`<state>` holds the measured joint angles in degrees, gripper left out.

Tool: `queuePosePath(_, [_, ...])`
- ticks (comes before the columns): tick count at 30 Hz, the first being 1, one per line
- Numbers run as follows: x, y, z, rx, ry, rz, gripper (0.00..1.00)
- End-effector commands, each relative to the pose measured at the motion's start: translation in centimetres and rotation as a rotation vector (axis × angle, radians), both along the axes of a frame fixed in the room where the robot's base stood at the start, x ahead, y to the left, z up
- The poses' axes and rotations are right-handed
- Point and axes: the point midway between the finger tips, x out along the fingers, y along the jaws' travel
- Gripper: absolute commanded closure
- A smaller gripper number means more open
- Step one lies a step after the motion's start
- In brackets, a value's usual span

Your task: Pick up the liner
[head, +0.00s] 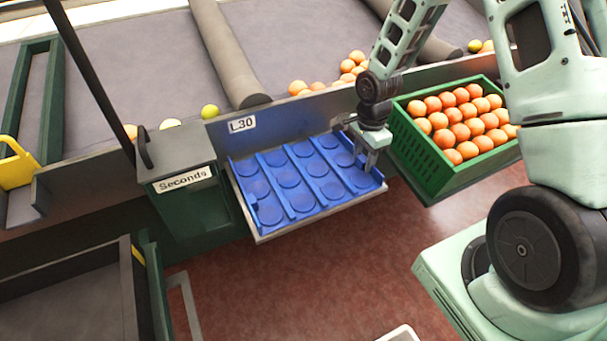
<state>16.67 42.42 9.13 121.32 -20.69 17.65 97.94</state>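The liner (297,195) is a blue sheet with rows of shallow round cups between raised ribs. It lies on a light-edged shelf in the middle of the head view, below the L30 label, and its cups are empty. My gripper (365,163) points down at the liner's right end, close to its back right part. Its two fingers show apart with a gap between them, and no object is seen between them. Whether the fingertips touch the liner is too small to tell.
A green crate (426,157) full of oranges stands just right of my gripper. A green Seconds bin (197,215) stands left of the shelf. A grey wall with the L30 label (242,124) rises behind the liner. Loose oranges (318,86) lie beyond it. Red floor in front is mostly clear.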

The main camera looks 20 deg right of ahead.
Motion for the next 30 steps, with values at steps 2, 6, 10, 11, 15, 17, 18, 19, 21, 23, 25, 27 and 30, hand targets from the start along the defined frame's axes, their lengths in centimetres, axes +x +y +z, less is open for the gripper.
queuePosePath(2, [0.0,0.0,0.0,0.000,0.000,0.000,0.82])
queuePosePath(6, [0.0,0.0,0.0,0.000,0.000,0.000,1.00])
queuePosePath(10, [0.0,0.0,0.0,0.000,0.000,0.000,1.00])
queuePosePath(11, [0.0,0.0,0.0,0.000,0.000,0.000,1.00])
queuePosePath(15, [0.0,0.0,0.2,0.000,0.000,0.000,1.00])
queuePosePath(17, [0.0,0.0,0.5,-0.001,0.000,0.000,1.00])
queuePosePath(18, [0.0,0.0,0.8,-0.001,0.000,0.000,1.00])
queuePosePath(19, [0.0,0.0,1.0,-0.001,0.000,0.001,1.00])
queuePosePath(21, [0.1,0.0,1.9,-0.001,-0.003,0.000,1.00])
queuePosePath(23, [0.0,0.0,2.8,-0.001,-0.002,0.000,1.00])
queuePosePath(25, [0.1,0.0,4.3,-0.002,-0.004,-0.001,1.00])
queuePosePath(27, [0.1,0.0,6.0,-0.001,-0.006,0.000,1.00])
queuePosePath(30, [0.1,0.0,8.8,-0.002,-0.007,0.000,1.00])
